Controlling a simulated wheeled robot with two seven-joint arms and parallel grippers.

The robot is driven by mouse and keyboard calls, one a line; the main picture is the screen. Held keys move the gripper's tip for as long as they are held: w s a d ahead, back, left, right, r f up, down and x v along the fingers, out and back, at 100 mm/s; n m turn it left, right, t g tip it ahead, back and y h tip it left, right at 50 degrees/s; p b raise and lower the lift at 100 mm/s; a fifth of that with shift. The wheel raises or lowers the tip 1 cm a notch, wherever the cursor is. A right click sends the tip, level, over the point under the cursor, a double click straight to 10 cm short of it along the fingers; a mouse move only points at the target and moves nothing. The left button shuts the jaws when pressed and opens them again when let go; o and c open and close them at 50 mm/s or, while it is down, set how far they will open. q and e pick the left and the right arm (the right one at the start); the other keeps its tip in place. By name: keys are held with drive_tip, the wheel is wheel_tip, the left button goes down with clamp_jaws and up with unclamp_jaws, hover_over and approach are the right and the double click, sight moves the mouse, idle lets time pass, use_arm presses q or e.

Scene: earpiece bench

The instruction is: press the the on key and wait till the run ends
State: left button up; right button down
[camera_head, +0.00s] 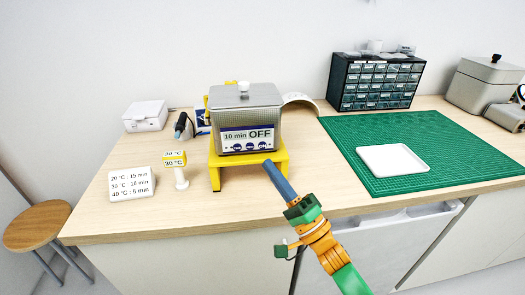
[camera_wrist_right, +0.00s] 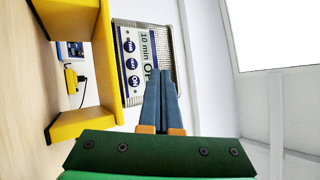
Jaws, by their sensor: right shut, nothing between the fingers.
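A metal bath with a lid (camera_head: 245,95) stands on a yellow stand (camera_head: 215,172). Its front panel (camera_head: 247,138) reads "10 min OFF" above a row of round blue keys. In the wrist view the fingertips (camera_wrist_right: 165,72) cover part of "OFF". Contact with a key is not visible. My left gripper is out of view.
A white card (camera_head: 131,183) lists "20 °C: 15 min, 30 °C: 10 min, 40 °C: 5 min". A small post with a yellow "30 °C" sign (camera_head: 174,158) stands left of the bath. A green mat (camera_head: 450,150) with a white tray (camera_head: 393,148) lies right; a drawer cabinet (camera_head: 375,82) stands behind.

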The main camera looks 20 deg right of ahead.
sight(257, 138)
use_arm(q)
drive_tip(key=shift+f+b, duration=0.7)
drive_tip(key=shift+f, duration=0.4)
use_arm(e)
drive_tip(key=shift+w+d, duration=0.2)
drive_tip(key=shift+w, duration=0.55)
drive_tip(key=shift+w+d, duration=0.25)
drive_tip(key=shift+w, duration=0.45)
drive_tip(key=shift+w+d, duration=0.2)
drive_tip(key=shift+w, duration=0.55)
drive_tip(key=shift+w, duration=0.1)
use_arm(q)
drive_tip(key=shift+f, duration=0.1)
use_arm(e)
drive_tip(key=shift+w+d, duration=0.1)
drive_tip(key=shift+w, duration=0.2)
use_arm(q)
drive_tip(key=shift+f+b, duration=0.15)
drive_tip(key=shift+b, duration=0.15)
use_arm(e)
drive_tip(key=shift+w+d, duration=0.1)
drive_tip(key=shift+w, duration=0.25)
drive_tip(key=shift+s+r, duration=0.1)
drive_tip(key=shift+s+p, duration=0.3)
drive_tip(key=shift+p, duration=0.2)
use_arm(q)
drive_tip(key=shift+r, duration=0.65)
use_arm(e)
drive_tip(key=shift+s+a, duration=0.2)
drive_tip(key=shift+s, duration=0.2)
